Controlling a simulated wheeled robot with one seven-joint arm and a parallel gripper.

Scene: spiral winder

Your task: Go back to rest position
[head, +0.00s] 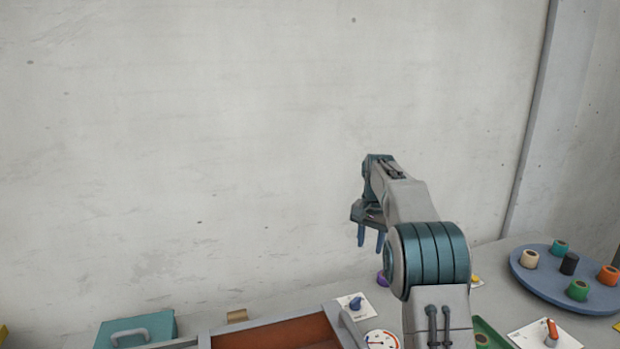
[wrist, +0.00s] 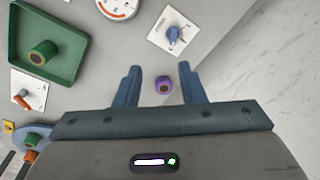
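My gripper (head: 371,238) is raised above the table near the back wall, with its fingers pointing down. In the wrist view my gripper (wrist: 158,84) has its two blue fingers apart, with nothing held between them. A purple spool (wrist: 163,84) shows between the fingertips in that view, but it stands on the table below. The spool (head: 381,279) is partly hidden behind my arm in the head view.
A blue round tray (head: 540,284) with several coloured spools stands at the right. A green tray (wrist: 74,76) holds one spool. A blue knob (wrist: 173,33) and a gauge (head: 381,340) are on the table. A teal box (head: 160,326) is at the left.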

